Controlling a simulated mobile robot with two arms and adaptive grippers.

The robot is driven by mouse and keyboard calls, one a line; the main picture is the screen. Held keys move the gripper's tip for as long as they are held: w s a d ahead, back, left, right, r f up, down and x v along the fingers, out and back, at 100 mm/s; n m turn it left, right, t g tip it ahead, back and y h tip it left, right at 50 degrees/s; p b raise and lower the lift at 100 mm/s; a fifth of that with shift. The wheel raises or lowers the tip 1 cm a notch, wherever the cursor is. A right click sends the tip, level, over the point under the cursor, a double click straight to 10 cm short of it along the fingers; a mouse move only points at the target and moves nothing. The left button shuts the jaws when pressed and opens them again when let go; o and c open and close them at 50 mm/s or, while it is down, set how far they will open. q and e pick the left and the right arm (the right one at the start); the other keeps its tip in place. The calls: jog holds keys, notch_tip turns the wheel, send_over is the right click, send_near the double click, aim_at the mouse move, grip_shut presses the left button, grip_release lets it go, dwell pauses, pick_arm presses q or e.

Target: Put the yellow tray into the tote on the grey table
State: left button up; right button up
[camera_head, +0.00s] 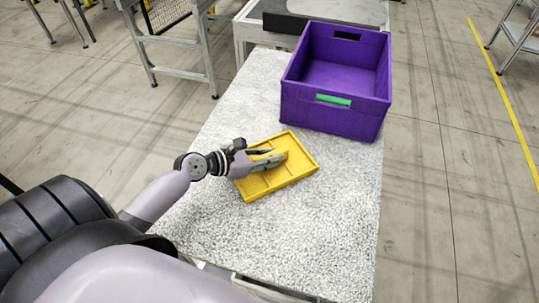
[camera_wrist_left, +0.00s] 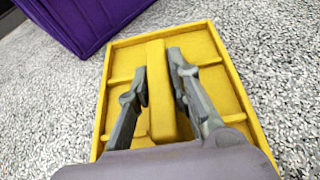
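The yellow tray (camera_head: 294,174) lies on the grey table (camera_head: 240,98), turned at an angle. It is shallow, with low dividers and a raised middle bar (camera_wrist_left: 157,60). My left gripper (camera_head: 273,156) is over the tray; it also shows in the left wrist view (camera_wrist_left: 157,68). The purple tote (camera_head: 330,113) stands upright on the table beyond the tray, open at the top and empty inside as far as I see. My right gripper is not in view.
A dark-topped conveyor or bench (camera_head: 277,22) stands behind the table. Metal-framed stands are at the upper left. The table's speckled near part (camera_head: 310,240) is clear.

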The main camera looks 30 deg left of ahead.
pick_arm(q)
jog(key=o, duration=0.4)
